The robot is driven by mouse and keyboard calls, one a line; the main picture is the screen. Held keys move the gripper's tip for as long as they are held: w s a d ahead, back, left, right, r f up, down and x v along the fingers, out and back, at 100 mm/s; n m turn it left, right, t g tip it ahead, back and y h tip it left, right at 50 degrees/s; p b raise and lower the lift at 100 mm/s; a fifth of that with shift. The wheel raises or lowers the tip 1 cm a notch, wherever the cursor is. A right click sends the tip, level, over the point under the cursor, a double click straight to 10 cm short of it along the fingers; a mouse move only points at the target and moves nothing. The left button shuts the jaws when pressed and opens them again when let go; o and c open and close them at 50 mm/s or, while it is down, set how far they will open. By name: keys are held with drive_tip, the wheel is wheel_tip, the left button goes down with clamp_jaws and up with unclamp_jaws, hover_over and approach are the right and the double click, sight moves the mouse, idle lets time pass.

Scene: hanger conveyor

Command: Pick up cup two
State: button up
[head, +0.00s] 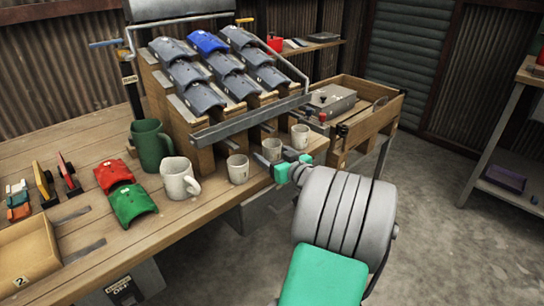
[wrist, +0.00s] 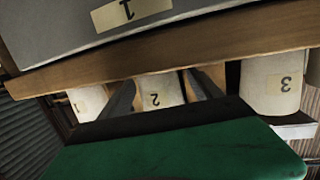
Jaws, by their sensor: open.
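Cup two (head: 271,148) is the middle of three small pale cups in a row near the table's edge. In the wrist view cup two (wrist: 160,90) shows its label upside down. My gripper (head: 275,157) is open at the table's edge, with its dark fingers in front of and beside cup two. In the wrist view the fingers (wrist: 165,97) show on either side of it, with no visible grip. Whether they touch it I cannot tell. Cup three (head: 238,169) stands to the left and cup one (head: 300,136) to the right.
A white mug (head: 179,179), a green mug (head: 151,146), and red (head: 113,175) and green (head: 133,204) curved pieces stand left of the cups. A tiered wooden rack (head: 198,135) with a metal rail rises close behind them. A wooden crate (head: 365,128) stands at the right.

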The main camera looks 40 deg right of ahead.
drive_tip(key=shift+w, duration=0.2)
drive_tip(key=shift+d, duration=0.1)
drive_tip(key=shift+c, duration=0.3)
drive_tip(key=shift+s, duration=0.1)
drive_tip(key=c, duration=1.3)
drive_tip(key=shift+c, duration=0.7)
drive_tip(key=shift+r, duration=0.1)
